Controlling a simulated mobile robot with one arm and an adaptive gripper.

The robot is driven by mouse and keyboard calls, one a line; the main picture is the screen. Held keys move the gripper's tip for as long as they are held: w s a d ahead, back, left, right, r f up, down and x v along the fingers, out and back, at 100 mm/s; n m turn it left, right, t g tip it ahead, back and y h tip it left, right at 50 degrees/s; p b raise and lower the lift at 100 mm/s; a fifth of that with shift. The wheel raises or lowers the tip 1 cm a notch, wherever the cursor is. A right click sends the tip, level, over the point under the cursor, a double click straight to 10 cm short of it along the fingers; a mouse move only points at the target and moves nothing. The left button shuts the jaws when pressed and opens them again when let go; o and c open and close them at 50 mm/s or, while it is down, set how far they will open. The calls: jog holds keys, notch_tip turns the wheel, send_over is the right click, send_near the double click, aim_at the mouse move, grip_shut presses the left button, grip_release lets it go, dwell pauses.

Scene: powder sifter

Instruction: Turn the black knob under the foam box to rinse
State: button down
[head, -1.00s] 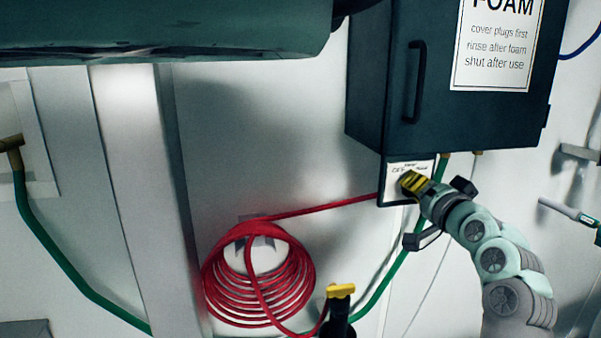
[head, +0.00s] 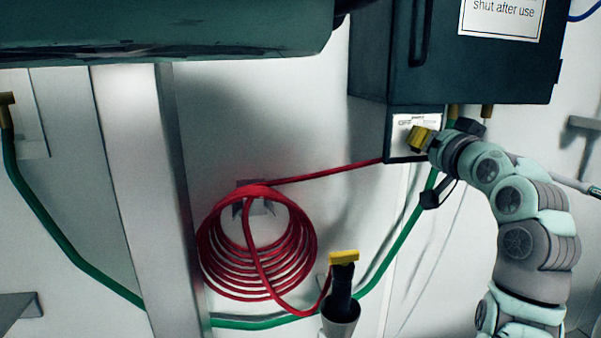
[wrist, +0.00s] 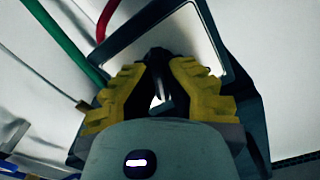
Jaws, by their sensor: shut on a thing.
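The dark foam box (head: 470,70) hangs on the wall at the upper right of the head view. Below it is a small dark-framed white panel (head: 402,121) with lettering too small to read fully. My gripper (head: 418,139) is at this panel, its yellow fingers against its front. In the wrist view my gripper (wrist: 158,85) is closed around the black knob (wrist: 157,60), in front of the panel's dark frame (wrist: 200,22). Most of the knob is hidden between the fingers, and its pointing direction cannot be told.
A red coiled hose (head: 258,245) hangs on the wall to the left, its line running to the panel. A green hose (head: 400,235) passes below the box. A yellow-topped nozzle (head: 343,257) stands in a holder at the bottom. A dark green tank-like body (head: 160,38) overhangs the upper left.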

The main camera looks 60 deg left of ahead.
jog(key=n+b, duration=0.1)
jog(key=b, duration=0.2)
jog(key=f+n+b, duration=0.1)
jog(key=n+b, duration=0.1)
jog(key=b, duration=0.2)
jog(key=shift+a+n, duration=0.1)
jog(key=shift+n, duration=0.2)
jog(key=n+b, duration=0.1)
jog(key=b, duration=0.1)
jog(key=shift+r+b, duration=0.3)
jog(key=shift+b, duration=0.05)
jog(key=c, duration=1)
grip_release()
jog(key=shift+a+r+n, duration=0.15)
jog(key=shift+r+n, duration=0.05)
jog(key=shift+n, duration=0.1)
jog(key=v, duration=1.2)
jog(key=shift+s, duration=0.1)
